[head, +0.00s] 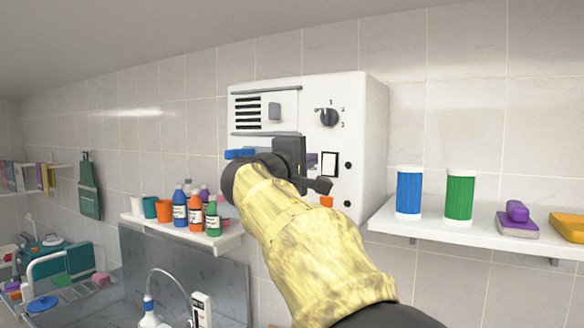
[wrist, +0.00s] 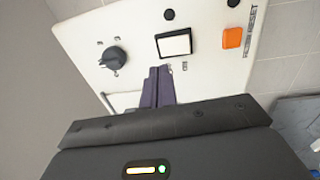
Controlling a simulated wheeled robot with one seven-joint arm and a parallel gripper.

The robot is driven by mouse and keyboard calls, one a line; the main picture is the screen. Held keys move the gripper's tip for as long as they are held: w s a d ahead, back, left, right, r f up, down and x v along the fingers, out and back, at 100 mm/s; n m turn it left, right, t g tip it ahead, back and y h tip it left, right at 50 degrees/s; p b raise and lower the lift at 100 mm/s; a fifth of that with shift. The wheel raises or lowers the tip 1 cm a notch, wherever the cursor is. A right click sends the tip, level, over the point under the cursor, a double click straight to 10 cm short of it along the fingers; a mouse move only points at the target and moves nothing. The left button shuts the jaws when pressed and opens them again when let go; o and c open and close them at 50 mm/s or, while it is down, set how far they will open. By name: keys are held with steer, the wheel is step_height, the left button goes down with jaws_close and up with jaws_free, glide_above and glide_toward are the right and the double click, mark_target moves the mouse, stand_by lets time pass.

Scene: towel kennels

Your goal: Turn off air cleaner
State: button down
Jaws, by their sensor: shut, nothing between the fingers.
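The air cleaner (head: 357,110) is a white box on the tiled wall, with a slotted vent and a dark rotary knob (head: 329,117) marked with numbers. A white rocker switch in a black frame (head: 329,164) and an orange button (head: 326,202) sit lower on its face. The wrist view shows the knob (wrist: 113,58), the white switch (wrist: 174,45) and the orange button (wrist: 232,37) marked "POWER RESET". My gripper (wrist: 160,70) is shut and empty, its fingertips just below the white switch in that view. I cannot tell whether they touch the panel. My arm hides the panel's lower left in the head view.
A right shelf (head: 440,231) holds a blue canister (head: 409,193), a green canister (head: 460,196) and a purple brush (head: 517,217). A left shelf (head: 222,243) holds several bottles and cups. A faucet (head: 172,280) stands below. The wall right of the cleaner is clear above the shelf.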

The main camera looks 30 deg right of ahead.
steer(key=r+b+v, duration=0.1)
steer(key=b+v, duration=0.1)
steer(key=v, duration=0.6)
steer(key=shift+r, duration=0.4)
steer(key=shift+s+d, duration=0.1)
steer(key=shift+s, duration=0.1)
steer(key=w+a+f+n+g+y, duration=0.15)
steer(key=f+y, duration=0.25)
steer(key=f, duration=1)
steer(key=w+a+f+g+y, duration=0.1)
steer(key=w+a+f+y, duration=0.2)
steer(key=f, duration=1.2)
steer(key=s+a+f+m+g+y, duration=0.1)
steer(key=s+a+f+m+y, duration=0.1)
steer(key=s+f, duration=0.4)
steer(key=s+a+f+m+g+y, duration=0.2)
steer(key=s+f, duration=0.4)
steer(key=f, duration=0.6)
steer(key=s+a+f+m+g+y, duration=0.2)
steer(key=s+a+f+m+y, duration=0.2)
steer(key=f, duration=0.5)
steer(key=shift+s+f+y, duration=0.3)
steer(key=shift+s+y, duration=0.1)
steer(key=shift+s, duration=0.8)
